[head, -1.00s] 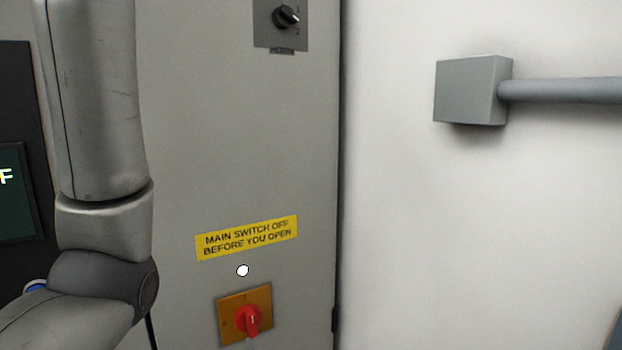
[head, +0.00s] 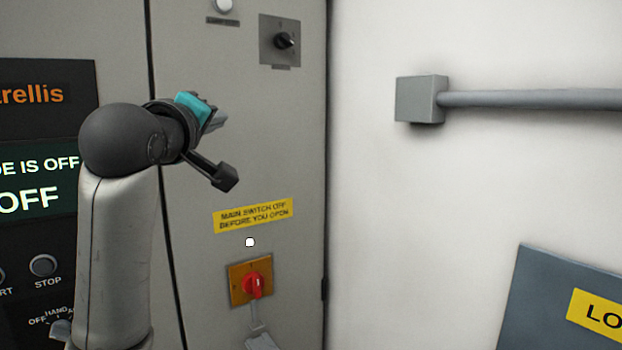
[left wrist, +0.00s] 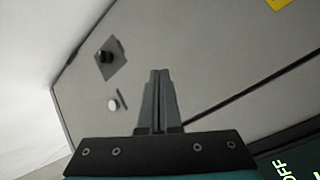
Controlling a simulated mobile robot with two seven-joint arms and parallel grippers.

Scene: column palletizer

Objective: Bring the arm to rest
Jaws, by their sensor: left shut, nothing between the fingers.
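My left arm rises at the left of the head view, in front of the control panel. Its gripper (head: 219,121) is turned away from the head camera, towards the upper part of the grey cabinet (head: 190,240). In the left wrist view the gripper's two fingers (left wrist: 159,78) are together with nothing between them. They point at the cabinet face and look apart from it. My right gripper is in neither view.
A red rotary switch (head: 256,285) on an orange plate sits low on the cabinet, under a yellow label (head: 253,215). A black selector (head: 284,41) is higher up. A display panel (head: 40,195) is at left. A grey box (head: 420,99) with a pipe is on the white wall.

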